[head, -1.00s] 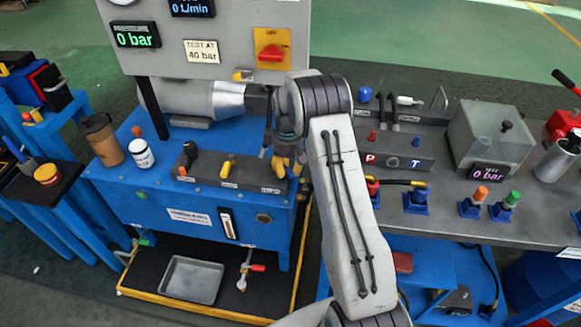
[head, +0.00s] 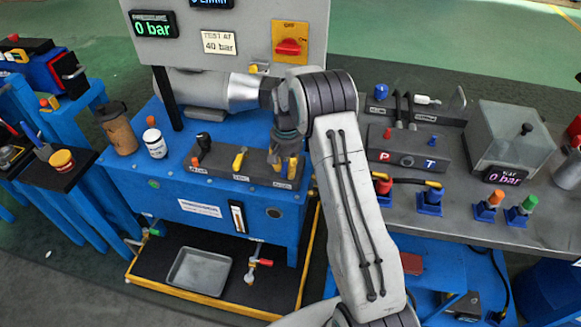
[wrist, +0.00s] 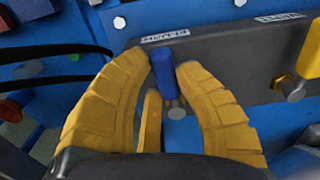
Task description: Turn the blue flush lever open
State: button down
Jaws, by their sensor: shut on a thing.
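The blue flush lever (wrist: 164,72) shows in the wrist view between the two yellow fingers of my gripper (wrist: 163,62). The fingers are closed in on it from both sides. It stands on a dark valve block (wrist: 230,50) beside an upside-down label that seems to read FLUSH. In the head view my gripper (head: 283,163) is over the right end of the valve block (head: 218,160); the fingers and arm hide the blue lever there.
A brown cup (head: 118,132) and a white bottle (head: 155,145) stand farther left. A grey panel (head: 255,30) with a red switch rises behind.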

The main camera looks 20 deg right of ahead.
aim_at(285, 167)
jog(key=shift+a+f+m, duration=0.1)
jog(key=shift+a+m, duration=0.1)
jog(key=shift+m, duration=0.2)
dwell(0.3)
jog(key=c, duration=0.9)
grip_release()
jog(key=shift+w, duration=0.1)
notch_tip(285, 167, up, 12)
jog(key=shift+r, duration=0.1)
